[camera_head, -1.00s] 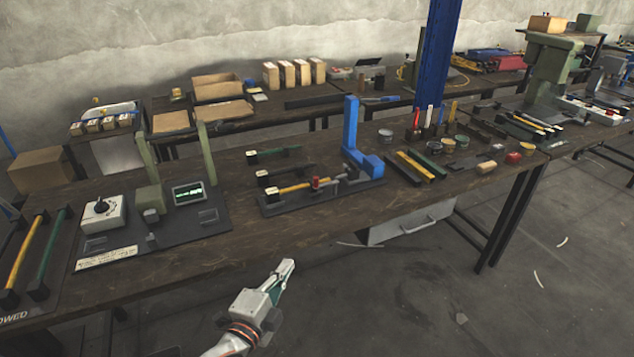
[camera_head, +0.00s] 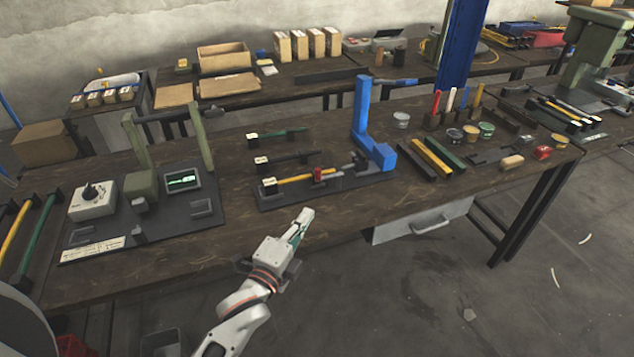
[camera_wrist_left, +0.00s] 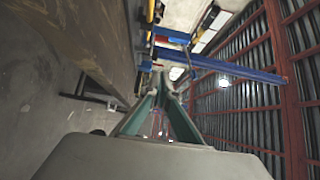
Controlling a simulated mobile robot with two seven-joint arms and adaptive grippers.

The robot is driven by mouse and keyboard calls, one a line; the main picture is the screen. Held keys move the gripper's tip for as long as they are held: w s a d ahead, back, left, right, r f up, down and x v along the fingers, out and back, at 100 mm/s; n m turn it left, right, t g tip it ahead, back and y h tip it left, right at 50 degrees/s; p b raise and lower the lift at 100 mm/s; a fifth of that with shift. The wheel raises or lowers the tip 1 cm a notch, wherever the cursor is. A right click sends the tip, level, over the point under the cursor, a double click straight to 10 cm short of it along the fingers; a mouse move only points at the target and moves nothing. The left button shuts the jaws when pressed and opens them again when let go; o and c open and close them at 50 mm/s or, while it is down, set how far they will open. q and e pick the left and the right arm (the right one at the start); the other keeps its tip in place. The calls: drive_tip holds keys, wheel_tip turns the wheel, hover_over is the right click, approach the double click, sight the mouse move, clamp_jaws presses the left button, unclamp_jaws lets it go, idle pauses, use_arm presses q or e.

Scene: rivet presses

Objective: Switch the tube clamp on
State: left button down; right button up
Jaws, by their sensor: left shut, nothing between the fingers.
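The tube clamp fixture (camera_head: 345,184) is a dark base plate at the bench's front edge. A yellow tube (camera_head: 294,180) lies along it, with a small red part (camera_head: 317,174) and a grey metal clamp part (camera_head: 352,163) beside it. A tall blue post (camera_head: 361,112) with a blue foot stands at its right end. I cannot tell the clamp's on or off state. My left gripper (camera_head: 306,214) is shut and empty, in front of and below the fixture, apart from it. The shut fingers also show in the left wrist view (camera_wrist_left: 162,80). My right gripper is out of view.
Yellow and green bars (camera_head: 431,156) and small cans lie right. A grey drawer (camera_head: 420,220) hangs below the bench.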

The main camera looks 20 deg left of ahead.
use_arm(q)
drive_tip(key=shift+w, duration=0.4)
approach(320, 174)
drive_tip(key=w+d, duration=0.1)
drive_tip(key=d, duration=0.1)
drive_tip(key=w+d, duration=0.2)
drive_tip(key=shift+w+a, duration=0.7)
drive_tip(key=shift+w, duration=0.3)
drive_tip(key=shift+w+a, duration=0.5)
drive_tip(key=shift+w, duration=0.1)
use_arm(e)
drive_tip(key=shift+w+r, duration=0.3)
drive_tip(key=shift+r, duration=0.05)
use_arm(q)
drive_tip(key=shift+w+a+m+h+p, duration=0.1)
drive_tip(key=shift+a+m+h+p, duration=0.15)
drive_tip(key=shift+h, duration=0.25)
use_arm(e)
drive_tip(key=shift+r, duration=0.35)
use_arm(q)
drive_tip(key=shift+w+a+m+h, duration=0.1)
drive_tip(key=shift+a+m+h, duration=0.05)
drive_tip(key=shift+m+h, duration=0.15)
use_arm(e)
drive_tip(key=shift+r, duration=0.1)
